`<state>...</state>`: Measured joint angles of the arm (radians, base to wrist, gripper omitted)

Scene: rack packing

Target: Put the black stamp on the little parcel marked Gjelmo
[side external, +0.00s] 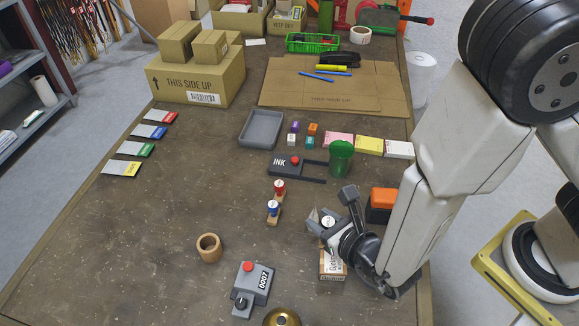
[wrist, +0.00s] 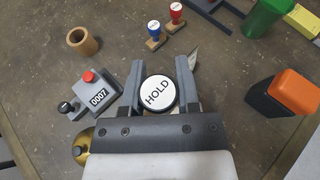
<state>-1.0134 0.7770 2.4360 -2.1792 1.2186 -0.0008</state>
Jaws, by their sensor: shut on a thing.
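My gripper (side external: 326,219) is shut on the black stamp (side external: 328,222), whose round white top with a black rim reads HOLD in the wrist view (wrist: 158,92). My two fingers (wrist: 160,68) stand on either side of it. The little parcel (side external: 332,266), a small brown box with a white label, is directly below my gripper in the side view. Its lettering is partly covered and small, seemingly Gjelmo. The stamp's underside is hidden, so I cannot tell whether it touches the parcel.
Red (side external: 279,188) and blue (side external: 273,209) stamps stand behind and left. An orange-black box (side external: 381,205) is close on the right.

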